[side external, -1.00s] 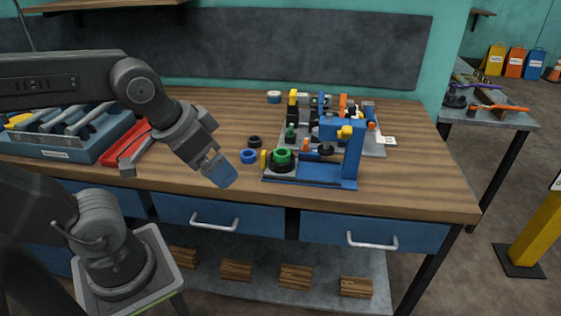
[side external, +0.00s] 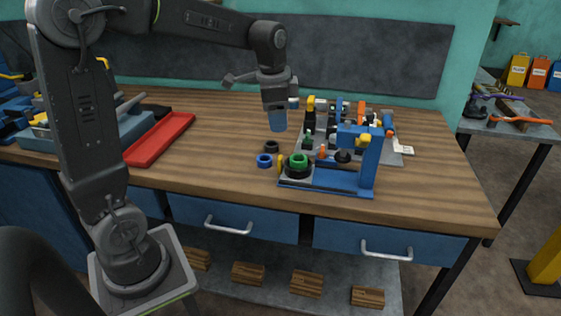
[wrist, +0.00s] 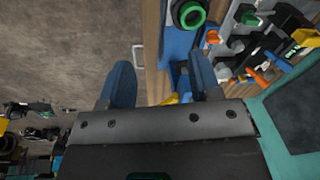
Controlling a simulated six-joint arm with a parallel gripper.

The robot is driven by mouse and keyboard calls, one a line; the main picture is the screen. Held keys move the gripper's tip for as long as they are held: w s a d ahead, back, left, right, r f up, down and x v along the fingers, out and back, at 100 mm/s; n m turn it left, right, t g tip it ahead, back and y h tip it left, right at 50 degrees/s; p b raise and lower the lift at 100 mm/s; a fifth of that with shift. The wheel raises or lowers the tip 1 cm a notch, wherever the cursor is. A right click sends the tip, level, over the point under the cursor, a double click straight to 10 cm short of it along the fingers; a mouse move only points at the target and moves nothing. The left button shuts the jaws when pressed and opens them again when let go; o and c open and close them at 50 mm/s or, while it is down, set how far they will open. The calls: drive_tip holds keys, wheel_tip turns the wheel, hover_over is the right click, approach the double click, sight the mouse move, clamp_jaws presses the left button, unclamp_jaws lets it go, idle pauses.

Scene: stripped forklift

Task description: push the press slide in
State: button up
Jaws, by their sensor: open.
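The blue press (side external: 368,163) stands upright at the front right of the workbench, with a yellow piece near its top. Its low blue base (side external: 325,180) runs left from the upright. A green ring on a black round part (side external: 298,165) sits at the base's left end. I cannot tell how far the slide is in. My gripper (side external: 278,122) is open and empty, pointing down above the bench, behind and left of the press. In the wrist view my gripper's blue fingers (wrist: 162,85) are spread apart, and the green ring (wrist: 190,14) shows at the top.
A grey board (side external: 400,156) with several coloured parts lies behind the press. A blue ring (side external: 264,160) and a black ring (side external: 271,146) lie left of it. A red tray (side external: 160,138) is further left. The bench between tray and rings is clear.

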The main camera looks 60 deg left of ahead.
sight(280, 157)
drive_tip(key=w+a+f+m+g, duration=0.25)
drive_tip(key=w+a+f, duration=0.25)
drive_tip(key=a, duration=0.3)
drive_tip(key=shift+t, duration=0.45)
drive_tip(key=f, duration=1.4)
drive_tip(key=shift+w+d, duration=0.1)
drive_tip(key=shift+d, duration=0.2)
clamp_jaws()
